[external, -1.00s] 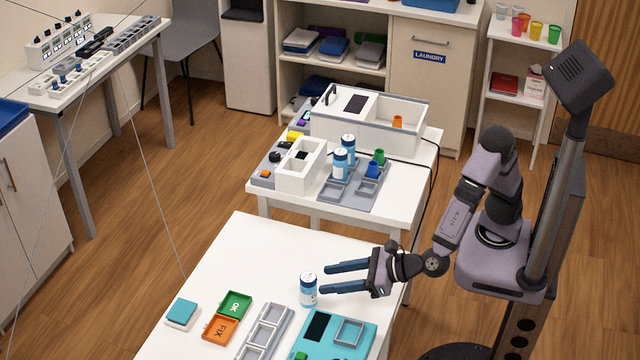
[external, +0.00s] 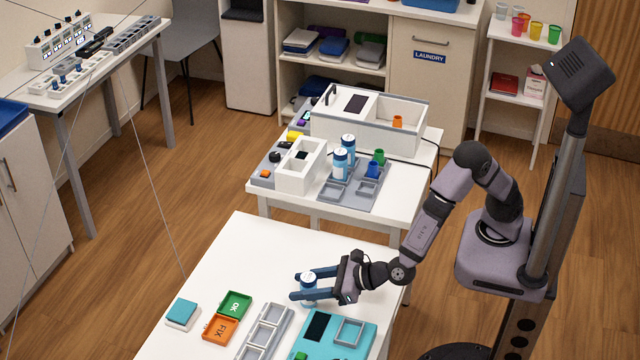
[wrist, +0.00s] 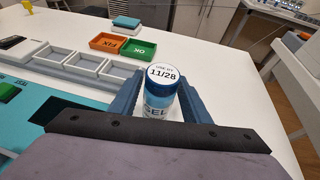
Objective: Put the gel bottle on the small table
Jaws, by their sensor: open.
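The gel bottle (external: 308,288), white and light blue with a dark blue cap, stands upright on the near white table (external: 255,250). In the wrist view the bottle (wrist: 160,98) shows "GEL" on its side and "USE BY 11/28" on its lid. My gripper (external: 304,286) is open, with one blue finger on each side of the bottle. In the wrist view the fingers of my gripper (wrist: 158,95) flank the bottle closely; I cannot tell whether either touches it. Two similar blue-and-white bottles (external: 340,164) stand on the white table (external: 225,186) behind, on a grey tray.
A green OK tray (external: 235,304), an orange FIX tray (external: 220,329), a grey compartment tray (external: 266,332) and a teal panel (external: 325,345) lie around the bottle. The far table also holds a white box (external: 368,125) and small cups. The near table's back-left area is clear.

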